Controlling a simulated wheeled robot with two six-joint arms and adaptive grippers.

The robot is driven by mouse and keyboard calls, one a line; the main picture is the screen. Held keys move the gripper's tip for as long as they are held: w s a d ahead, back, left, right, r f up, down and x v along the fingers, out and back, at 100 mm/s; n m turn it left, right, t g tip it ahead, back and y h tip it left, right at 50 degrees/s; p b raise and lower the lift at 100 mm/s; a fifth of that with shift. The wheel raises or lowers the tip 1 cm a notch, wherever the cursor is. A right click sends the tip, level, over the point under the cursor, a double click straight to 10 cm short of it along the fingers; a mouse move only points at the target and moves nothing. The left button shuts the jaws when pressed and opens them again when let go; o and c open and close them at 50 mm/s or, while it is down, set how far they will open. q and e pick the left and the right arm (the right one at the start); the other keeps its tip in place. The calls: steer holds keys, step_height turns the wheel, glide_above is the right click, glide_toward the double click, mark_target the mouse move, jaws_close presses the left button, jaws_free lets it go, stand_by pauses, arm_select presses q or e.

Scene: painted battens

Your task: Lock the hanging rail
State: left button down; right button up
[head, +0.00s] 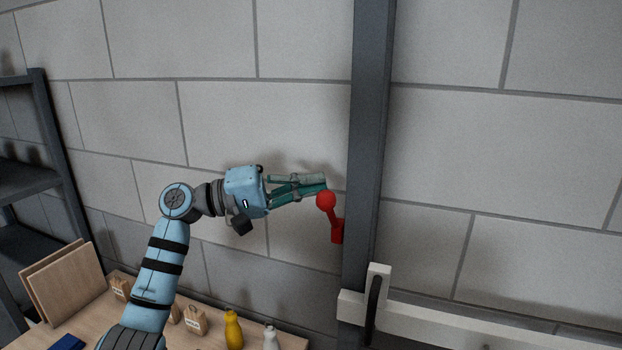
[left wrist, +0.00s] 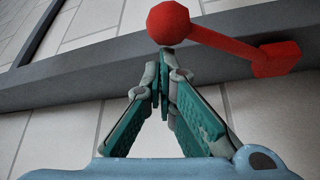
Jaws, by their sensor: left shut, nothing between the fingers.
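A red lever (head: 332,215) with a round ball knob (head: 326,200) sits on the side of a dark grey upright post (head: 368,120). Its knob points up and a little to the left of its block-shaped base (head: 337,233). In the left wrist view the knob (left wrist: 168,23) shows just beyond my fingertips. My left gripper (head: 325,184) is shut and empty, its fingertips right by the knob; I cannot tell whether they touch. A white rail (head: 460,322) crosses low at the post, with a dark handle-like bar (head: 373,310) at its left end. My right gripper is not in view.
A wooden table (head: 80,325) at lower left holds boards (head: 65,280), small tan bags (head: 195,320), a yellow bottle (head: 233,330) and a pale bottle (head: 270,338). A dark shelf (head: 40,150) stands at far left. The block wall (head: 220,120) behind is bare.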

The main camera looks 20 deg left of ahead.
arm_select(q)
steer(key=shift+w+d, duration=0.15)
steer(key=shift+d, duration=0.1)
steer(key=shift+s+a+f+m+h, duration=0.15)
steer(key=shift+s+m+h, duration=0.1)
steer(key=shift+m, duration=0.25)
steer(key=shift+s+d+f+m+h, duration=0.1)
steer(key=shift+s+m+h, duration=0.15)
steer(key=shift+m, duration=0.25)
steer(key=s+f+m+g+h, duration=0.1)
steer(key=s+f+m, duration=0.4)
steer(key=f, duration=0.7)
steer(key=shift+s+h, duration=0.6)
steer(key=shift+s, duration=0.35)
steer(key=shift+f, duration=0.1)
